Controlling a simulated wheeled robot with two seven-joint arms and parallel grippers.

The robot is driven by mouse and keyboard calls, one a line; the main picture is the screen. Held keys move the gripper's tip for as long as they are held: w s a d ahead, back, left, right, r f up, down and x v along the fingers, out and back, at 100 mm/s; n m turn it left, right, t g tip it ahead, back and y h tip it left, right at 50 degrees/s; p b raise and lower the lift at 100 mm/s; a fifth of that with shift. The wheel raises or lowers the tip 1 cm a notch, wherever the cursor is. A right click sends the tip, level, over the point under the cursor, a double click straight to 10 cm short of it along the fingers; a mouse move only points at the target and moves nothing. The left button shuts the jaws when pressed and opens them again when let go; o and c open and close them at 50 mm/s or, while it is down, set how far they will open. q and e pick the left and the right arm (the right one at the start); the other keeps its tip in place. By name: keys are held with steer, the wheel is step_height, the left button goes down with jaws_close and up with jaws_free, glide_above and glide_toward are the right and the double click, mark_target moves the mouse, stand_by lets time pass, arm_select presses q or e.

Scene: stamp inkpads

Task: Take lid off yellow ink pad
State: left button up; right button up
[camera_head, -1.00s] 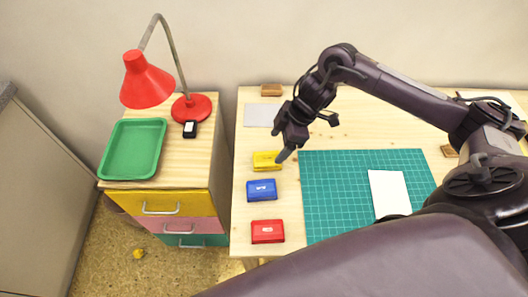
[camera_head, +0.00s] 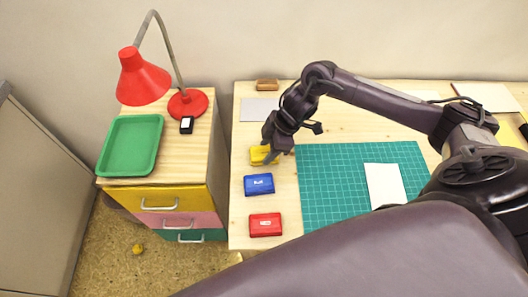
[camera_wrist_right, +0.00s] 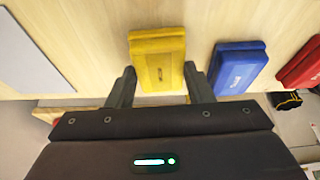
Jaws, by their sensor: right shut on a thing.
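The yellow ink pad (camera_head: 259,155) lies on the wooden desk behind the blue one, partly covered by my right gripper (camera_head: 268,158). In the right wrist view, the yellow pad (camera_wrist_right: 157,58) is between the two fingers of my right gripper (camera_wrist_right: 159,82), one finger at each side. My right gripper is shut on the yellow pad's lid. I cannot tell whether the lid is apart from its base. My left gripper is not in view.
A blue ink pad (camera_head: 259,185) and a red ink pad (camera_head: 265,225) lie in front of the yellow one. A green cutting mat (camera_head: 325,190) with white paper (camera_head: 384,185) is to the right. A drawer cabinet with a green tray (camera_head: 131,146) and red lamp (camera_head: 187,103) stands left.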

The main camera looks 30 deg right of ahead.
steer(key=c, duration=0.3)
steer(key=shift+r, duration=0.15)
